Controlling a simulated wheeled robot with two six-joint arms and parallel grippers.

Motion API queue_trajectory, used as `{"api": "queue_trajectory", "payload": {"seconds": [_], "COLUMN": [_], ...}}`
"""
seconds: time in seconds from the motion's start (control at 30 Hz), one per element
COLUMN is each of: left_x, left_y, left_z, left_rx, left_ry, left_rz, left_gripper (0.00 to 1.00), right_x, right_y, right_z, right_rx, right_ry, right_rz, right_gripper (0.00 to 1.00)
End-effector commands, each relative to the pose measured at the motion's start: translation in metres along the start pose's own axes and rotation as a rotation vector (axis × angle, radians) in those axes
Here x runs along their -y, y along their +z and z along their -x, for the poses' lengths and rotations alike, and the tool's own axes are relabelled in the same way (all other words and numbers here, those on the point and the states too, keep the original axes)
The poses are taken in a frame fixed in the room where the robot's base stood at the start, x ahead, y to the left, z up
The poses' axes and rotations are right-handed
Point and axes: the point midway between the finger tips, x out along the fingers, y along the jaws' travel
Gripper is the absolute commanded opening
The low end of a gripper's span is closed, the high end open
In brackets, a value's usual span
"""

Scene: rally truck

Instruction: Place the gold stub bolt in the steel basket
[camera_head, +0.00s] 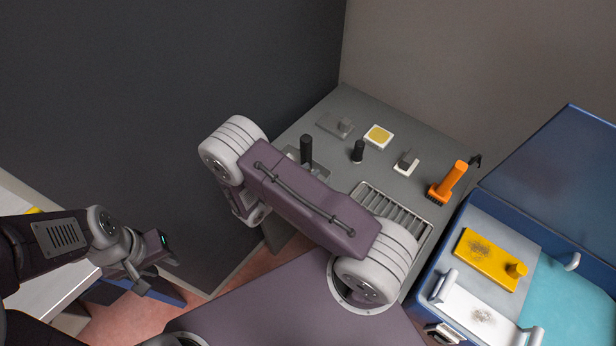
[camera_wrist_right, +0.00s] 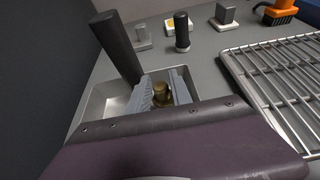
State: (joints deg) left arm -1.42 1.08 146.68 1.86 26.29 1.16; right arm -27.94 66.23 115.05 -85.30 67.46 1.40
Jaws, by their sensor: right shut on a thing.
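In the right wrist view, the two grey fingers of my right gripper (camera_wrist_right: 162,90) are shut on the gold stub bolt (camera_wrist_right: 160,97), which is partly hidden between them. My right arm hides the gripper in the head view. My left gripper (camera_head: 155,272) is open and empty, far left.
A barred rack (camera_head: 412,212) lies right of the pan. Several small fixtures stand behind, including a black knob (camera_head: 358,150), a yellow button (camera_head: 378,136) and an orange-handled brush (camera_head: 448,182). A blue case (camera_head: 552,160) with a yellow block (camera_head: 488,262) stands at right.

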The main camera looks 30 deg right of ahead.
Motion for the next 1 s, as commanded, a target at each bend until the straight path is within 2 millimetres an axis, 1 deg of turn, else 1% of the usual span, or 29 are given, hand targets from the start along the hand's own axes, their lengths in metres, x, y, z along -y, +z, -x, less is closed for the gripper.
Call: {"api": "queue_trajectory", "payload": {"seconds": [0.1,0.2,0.43,0.53,0.57,0.6,0.87,0.97,1.0], "left_x": [0.000,0.000,0.000,0.000,0.000,0.000,0.000,0.000,0.000], "left_y": [0.000,-0.001,0.000,0.000,0.000,0.000,0.000,-0.001,-0.001], "left_z": [0.004,0.005,0.004,0.000,0.000,0.001,0.002,0.007,0.003], "left_rx": [0.000,0.000,0.000,0.000,0.000,0.000,0.000,0.000,0.000], "left_ry": [0.000,0.000,0.000,0.000,0.000,0.000,0.000,0.000,0.000], "left_rz": [0.000,0.000,0.000,0.000,0.000,0.000,0.000,0.000,0.000], "left_gripper": [0.36,0.36,0.36,0.36,0.36,0.36,0.36,0.36,0.36], "right_x": [0.001,0.001,0.001,0.001,0.001,0.001,0.001,0.001,0.000], "right_y": [-0.020,-0.029,-0.030,-0.034,-0.034,-0.033,-0.033,-0.028,-0.030], "right_z": [-0.009,-0.012,-0.013,-0.015,-0.015,-0.014,-0.014,-0.012,-0.009], "right_rx": [0.001,0.001,0.000,0.000,0.000,0.000,0.000,0.000,0.000], "right_ry": [-0.002,0.000,0.000,0.000,0.000,0.000,0.000,0.000,0.001], "right_rz": [0.005,0.002,0.001,0.001,0.001,0.001,0.001,0.001,0.001], "right_gripper": [0.00,0.00,0.00,0.00,0.28,0.35,0.35,0.35,0.35]}}
